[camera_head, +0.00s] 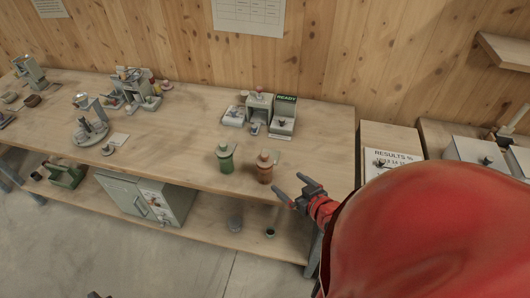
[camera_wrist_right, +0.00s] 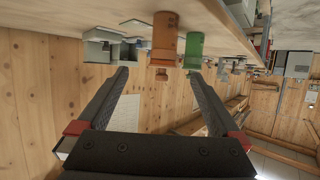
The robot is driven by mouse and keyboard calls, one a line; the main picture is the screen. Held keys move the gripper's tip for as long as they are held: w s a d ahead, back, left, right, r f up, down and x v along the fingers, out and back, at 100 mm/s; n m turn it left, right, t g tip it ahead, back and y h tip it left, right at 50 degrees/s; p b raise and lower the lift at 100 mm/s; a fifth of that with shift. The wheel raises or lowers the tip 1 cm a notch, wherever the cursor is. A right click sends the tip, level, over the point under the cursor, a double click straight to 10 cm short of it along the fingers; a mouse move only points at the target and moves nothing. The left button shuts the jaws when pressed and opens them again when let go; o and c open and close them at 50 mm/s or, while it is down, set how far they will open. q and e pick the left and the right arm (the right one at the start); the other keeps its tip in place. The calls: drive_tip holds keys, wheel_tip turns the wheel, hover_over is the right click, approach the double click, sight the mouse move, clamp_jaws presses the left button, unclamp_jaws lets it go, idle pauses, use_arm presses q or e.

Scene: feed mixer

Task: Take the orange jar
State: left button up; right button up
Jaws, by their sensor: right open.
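The orange jar (camera_head: 265,172) stands upright on the wooden workbench, near its front edge. A brownish lid with a knob tops it. In the right wrist view the orange jar (camera_wrist_right: 165,38) appears upside down, ahead of the fingers and close to the green jar (camera_wrist_right: 194,48). The green jar (camera_head: 225,160) stands left of the orange one in the head view. My right gripper (camera_head: 290,188) is open and empty, to the right of the orange jar and apart from it, by the bench's front edge. A small dark tip at the bottom edge may be my left gripper; its state is hidden.
A device with a READY display (camera_head: 285,99) stands at the back of the workbench (camera_head: 180,150). More small machines stand at the left. A cabinet with a RESULTS label (camera_head: 390,157) stands right of the bench. Bench space around the jars is mostly clear.

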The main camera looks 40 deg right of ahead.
sight(270, 170)
drive_tip(key=w+f+b, duration=0.1)
drive_tip(key=w+b, duration=0.1)
drive_tip(key=w+f+b, duration=0.2)
drive_tip(key=shift+b, duration=0.3)
drive_tip(key=x, duration=0.3)
drive_tip(key=r+x, duration=0.1)
drive_tip(key=x, duration=0.2)
drive_tip(key=shift+w+d, duration=0.1)
drive_tip(key=shift+w, duration=0.15)
drive_tip(key=shift+w+f, duration=0.2)
drive_tip(key=shift+w, duration=0.25)
drive_tip(key=shift+w+f+p, duration=0.1)
drive_tip(key=shift+w+p, duration=0.25)
drive_tip(key=x, duration=0.3)
drive_tip(key=shift+w+a+f+p, duration=0.15)
drive_tip(key=shift+a+p, duration=0.1)
drive_tip(key=shift+p, duration=0.15)
drive_tip(key=shift+w+d+f, duration=0.1)
drive_tip(key=shift+w+f, duration=0.15)
drive_tip(key=shift+w, duration=0.35)
